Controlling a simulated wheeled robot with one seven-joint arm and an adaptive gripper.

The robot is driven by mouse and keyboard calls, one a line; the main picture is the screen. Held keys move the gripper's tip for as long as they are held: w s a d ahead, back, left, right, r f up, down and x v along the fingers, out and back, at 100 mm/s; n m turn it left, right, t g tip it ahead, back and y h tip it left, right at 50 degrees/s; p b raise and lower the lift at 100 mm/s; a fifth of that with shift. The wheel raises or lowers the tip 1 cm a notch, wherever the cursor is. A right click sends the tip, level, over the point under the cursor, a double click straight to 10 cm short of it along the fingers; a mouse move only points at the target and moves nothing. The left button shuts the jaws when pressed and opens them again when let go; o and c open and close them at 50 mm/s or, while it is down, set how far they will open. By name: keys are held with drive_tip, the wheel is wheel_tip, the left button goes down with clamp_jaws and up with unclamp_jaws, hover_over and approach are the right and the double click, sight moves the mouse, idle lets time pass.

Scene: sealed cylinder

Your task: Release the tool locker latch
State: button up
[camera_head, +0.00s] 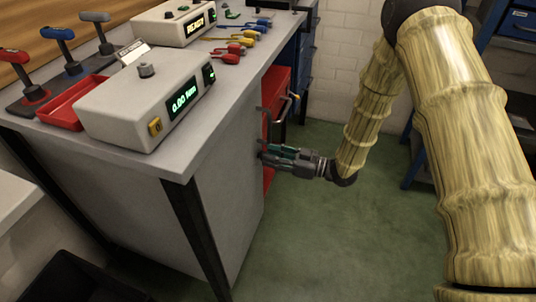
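A red locker (277,86) stands under the right end of the workbench, partly hidden by the bench's side panel. Dark handle-like parts (287,108) and a small orange piece show on its front; I cannot tell which is the latch. My gripper (264,153) is low beside the lower part of the red locker, its fingers pointing left towards the front. The fingertips overlap the edge of the locker and bench panel in this view. I cannot tell whether they touch anything or how far apart they are.
The grey workbench (225,92) carries a meter box (130,112) reading 0.00, a READY box (168,28), a red tray (70,108), levers and several coloured tools. Blue drawers (302,52) stand beyond the locker. Green floor (330,235) is open in front.

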drive_tip(key=v, duration=1)
drive_tip(key=shift+d, duration=0.1)
